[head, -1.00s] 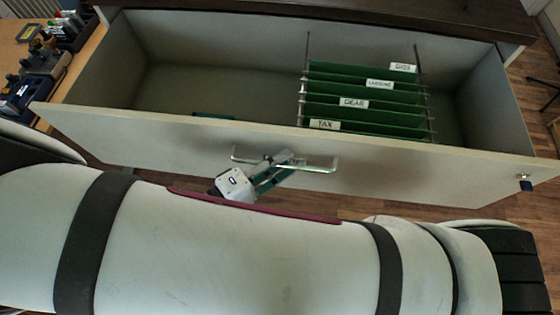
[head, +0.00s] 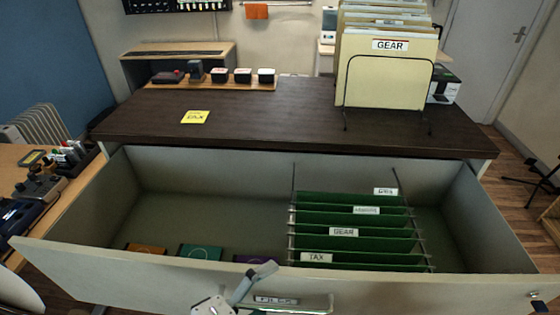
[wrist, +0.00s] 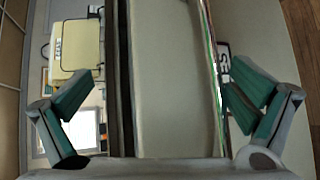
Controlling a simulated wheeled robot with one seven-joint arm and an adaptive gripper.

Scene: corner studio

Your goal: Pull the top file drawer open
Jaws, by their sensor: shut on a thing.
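The top file drawer (head: 90,260) stands wide open, with its inside in view. Its pale front panel runs along the bottom of the head view. The metal handle (head: 328,309) is on that panel beside a FILES label (head: 275,300). My gripper (head: 262,277) is at the handle's left part, shut on it. The hold itself is hidden. In the wrist view the gripper's (wrist: 160,92) two green-and-grey fingers look spread to either side, and the handle cannot be made out between them.
Green hanging files (head: 350,232) fill the drawer's right part; orange, green and purple items lie near its front. The dark cabinet top (head: 250,118) carries a GEAR file rack (head: 385,75) and a yellow note (head: 195,117). A wooden desk (head: 85,180) stands at left.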

